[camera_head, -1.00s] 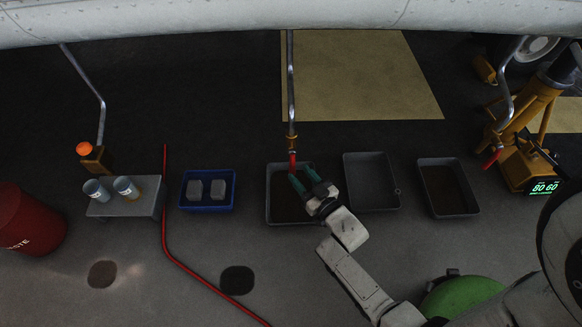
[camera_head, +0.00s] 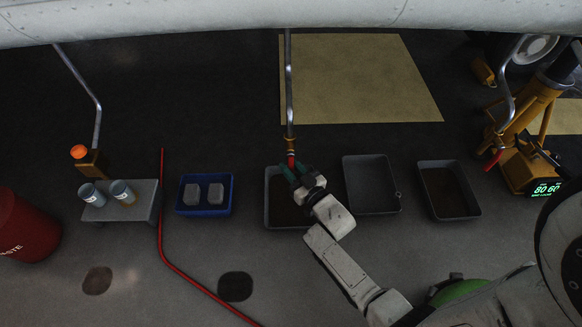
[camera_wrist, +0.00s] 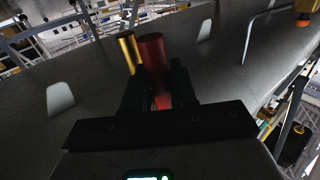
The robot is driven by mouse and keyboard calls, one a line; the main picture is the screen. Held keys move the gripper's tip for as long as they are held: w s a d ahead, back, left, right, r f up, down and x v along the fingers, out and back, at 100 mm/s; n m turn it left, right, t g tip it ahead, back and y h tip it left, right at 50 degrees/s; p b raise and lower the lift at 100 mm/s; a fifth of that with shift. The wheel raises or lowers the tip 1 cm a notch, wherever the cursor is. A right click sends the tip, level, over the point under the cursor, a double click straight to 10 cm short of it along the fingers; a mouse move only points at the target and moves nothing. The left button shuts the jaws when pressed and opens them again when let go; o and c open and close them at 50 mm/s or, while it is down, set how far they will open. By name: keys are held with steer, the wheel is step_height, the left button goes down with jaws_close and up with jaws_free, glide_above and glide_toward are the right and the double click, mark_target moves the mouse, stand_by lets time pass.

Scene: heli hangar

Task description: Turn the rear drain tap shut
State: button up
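The middle drain pipe (camera_head: 289,90) hangs from the white hull and ends in a brass tap (camera_head: 290,143) with a red handle (camera_head: 291,160) that points down the picture. In the wrist view the red handle (camera_wrist: 152,52) stands beside a brass part (camera_wrist: 128,48). In the wrist view my gripper (camera_wrist: 161,90) has one dark finger on each side of the handle's line; firm contact is not visible. A right pipe (camera_head: 508,95) also has a red handle (camera_head: 493,160). The pictures do not label which tap is rear.
A grey tray (camera_head: 268,215) lies under my gripper, with trays (camera_head: 372,208) (camera_head: 448,214) to its right. A blue tray (camera_head: 205,211), a red hose (camera_head: 162,220), a bench with jars (camera_head: 145,200) and a red bin (camera_head: 28,228) are left. A yellow jack (camera_head: 520,172) stands right.

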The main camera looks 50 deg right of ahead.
jaws_close()
steer(key=shift+r+p, duration=0.1)
steer(key=shift+p, duration=0.2)
steer(key=s+d+r+n+g+h+p, duration=0.3)
steer(key=r+n+g+p, duration=0.1)
steer(key=n+g, duration=0.6)
steer(key=shift+s+r+n+p, duration=0.4)
steer(key=shift+n+p, duration=0.2)
steer(key=shift+p, duration=0.25)
stand_by(0.7)
steer(key=o, duration=0.5)
jaws_free()
steer(key=shift+a, duration=0.1)
